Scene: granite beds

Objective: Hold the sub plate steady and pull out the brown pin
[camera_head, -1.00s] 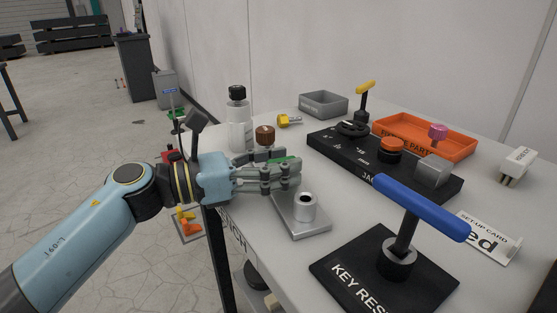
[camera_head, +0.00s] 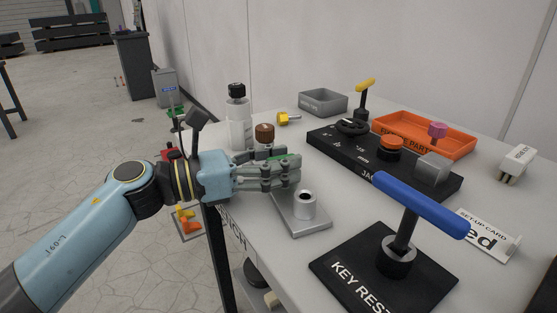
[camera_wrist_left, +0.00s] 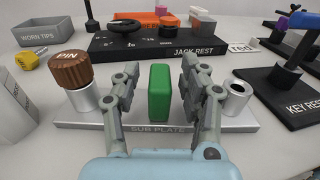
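The grey sub plate (camera_head: 307,224) lies on the table; its label shows in the left wrist view (camera_wrist_left: 160,129). A green upright block (camera_wrist_left: 159,92) stands at its middle. The brown pin (camera_wrist_left: 70,71), with a ribbed knob, sits in a metal sleeve at the plate's left end; its knob also shows in the head view (camera_head: 265,131). An empty metal sleeve (camera_wrist_left: 236,97) stands at the right end. My left gripper (camera_wrist_left: 160,88) is open, with its fingers either side of the green block and a gap on each side. My right gripper is not in view.
The black jack rest (camera_head: 330,145) lies behind the plate, with an orange tray (camera_head: 455,147) beyond. A key rest (camera_head: 335,270) holds a blue-handled key (camera_head: 420,205) at the front right. A white bottle (camera_head: 238,120) stands left of the pin. A grey bin (camera_head: 323,103) is at the back.

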